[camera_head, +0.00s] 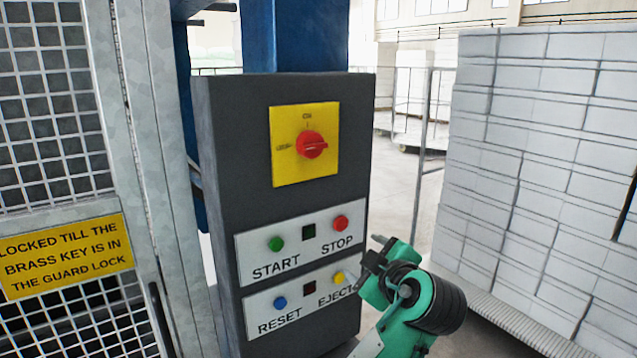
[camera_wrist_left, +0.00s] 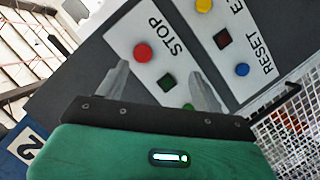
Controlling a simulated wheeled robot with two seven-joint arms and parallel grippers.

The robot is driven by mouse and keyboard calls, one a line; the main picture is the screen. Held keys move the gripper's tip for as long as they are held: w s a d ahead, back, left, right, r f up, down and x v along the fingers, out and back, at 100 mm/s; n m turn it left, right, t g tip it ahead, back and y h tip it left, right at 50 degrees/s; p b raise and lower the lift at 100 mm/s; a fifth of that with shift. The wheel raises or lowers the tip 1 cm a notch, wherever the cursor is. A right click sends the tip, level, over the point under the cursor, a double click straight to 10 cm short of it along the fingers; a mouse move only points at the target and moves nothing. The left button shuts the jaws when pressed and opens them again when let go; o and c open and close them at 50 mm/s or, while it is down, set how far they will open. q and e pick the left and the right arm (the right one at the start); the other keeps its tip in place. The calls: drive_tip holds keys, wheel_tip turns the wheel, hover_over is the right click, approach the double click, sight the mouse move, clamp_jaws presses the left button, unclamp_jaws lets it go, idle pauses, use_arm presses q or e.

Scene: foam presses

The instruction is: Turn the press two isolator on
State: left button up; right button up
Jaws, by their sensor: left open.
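The isolator is a red rotary knob (camera_head: 312,145) on a yellow plate (camera_head: 289,176), high on the front of a dark grey control box (camera_head: 236,120). ON is printed at the plate's top, with a smaller label at the left. The knob's grip ridge lies roughly level, not pointing up to ON. My left gripper (camera_head: 376,252) is below and right of the knob, beside the box's right edge near STOP and EJECT. In the left wrist view its two fingers (camera_wrist_left: 160,88) are apart and empty before the button panel. My right gripper is not in view.
The box has START (camera_head: 276,244), STOP (camera_head: 341,223), RESET (camera_head: 280,303) and EJECT (camera_head: 340,278) buttons. A mesh guard (camera_head: 60,100) with a yellow sign (camera_head: 70,255) stands left. White stacked blocks (camera_head: 540,150) stand right.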

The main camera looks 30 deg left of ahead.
use_arm(q)
wheel_tip(320, 180, up, 10)
drive_tip(key=s+n+y, duration=0.1)
drive_tip(key=n+y, duration=0.1)
drive_tip(key=n, duration=0.3)
drive_tip(key=n+g+y, duration=0.2)
drive_tip(key=n+y, duration=0.1)
drive_tip(key=n, duration=0.4)
approach(317, 148)
drive_tip(key=p+x, duration=0.8)
drive_tip(key=shift+w+a+r, duration=0.15)
drive_tip(key=shift+a+r, duration=0.05)
drive_tip(key=shift+a, duration=0.15)
drive_tip(key=shift+w+a+f, duration=0.15)
drive_tip(key=shift+w+a, duration=0.05)
drive_tip(key=shift+a, duration=0.25)
